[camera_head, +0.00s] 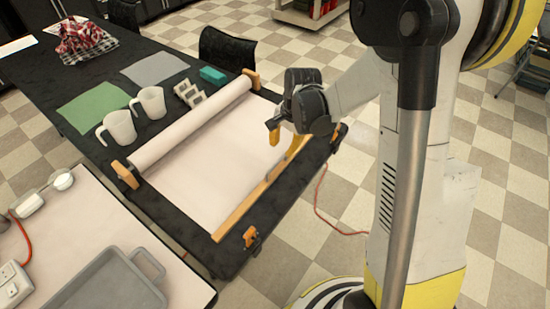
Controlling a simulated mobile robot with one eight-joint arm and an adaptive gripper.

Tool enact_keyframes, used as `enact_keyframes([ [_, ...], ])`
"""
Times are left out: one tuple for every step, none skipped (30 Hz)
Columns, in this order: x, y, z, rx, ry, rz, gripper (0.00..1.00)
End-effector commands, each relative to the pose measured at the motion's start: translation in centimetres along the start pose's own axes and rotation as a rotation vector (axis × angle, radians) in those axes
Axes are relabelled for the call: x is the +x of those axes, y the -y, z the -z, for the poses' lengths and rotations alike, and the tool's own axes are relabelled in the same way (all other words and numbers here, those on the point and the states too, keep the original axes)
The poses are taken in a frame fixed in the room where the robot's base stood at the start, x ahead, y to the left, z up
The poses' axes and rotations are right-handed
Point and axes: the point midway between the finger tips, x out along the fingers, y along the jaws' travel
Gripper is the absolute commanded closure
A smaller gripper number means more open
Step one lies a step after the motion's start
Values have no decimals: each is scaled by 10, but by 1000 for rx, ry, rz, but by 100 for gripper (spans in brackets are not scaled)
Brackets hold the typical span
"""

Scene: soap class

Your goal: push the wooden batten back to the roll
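The wooden batten (246,208) is a long, thin light strip lying across the pale paper sheet (209,165), near the table's right-hand long edge. The paper roll (192,126) lies roughly parallel to it, on the left side of the sheet, with bare paper between them. My gripper (285,146) is over the batten's far end, with yellow fingertips pointing down. Its fingers look spread apart, one on the roll side and one close to the batten. My gripper partly hides the batten's far end, and I cannot tell whether they touch.
Two white mugs (119,127), a teal block (213,75) and a green cloth (94,108) sit beyond the roll. A grey tray (112,285) is on the nearer table. The paper between batten and roll is clear.

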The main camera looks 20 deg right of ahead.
Motion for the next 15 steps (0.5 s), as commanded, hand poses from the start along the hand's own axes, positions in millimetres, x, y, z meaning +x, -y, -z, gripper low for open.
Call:
enact_keyframes([
  [15,0,0,-1,0,0,68],
  [21,0,0,-1,0,0,68],
  [30,0,0,-1,0,0,68],
  [36,0,0,-1,0,0,68],
  [43,0,0,-1,0,0,68],
  [51,0,0,-1,0,0,68],
  [56,0,0,-1,0,0,68],
  [61,0,0,0,0,0,68],
  [67,0,0,0,0,0,68],
  [71,0,0,0,0,0,68],
  [75,0,0,0,0,0,68],
  [79,0,0,0,0,0,68],
  [82,0,0,0,0,0,68],
  [84,0,0,0,0,0,68],
  [85,0,0,0,0,0,68],
])
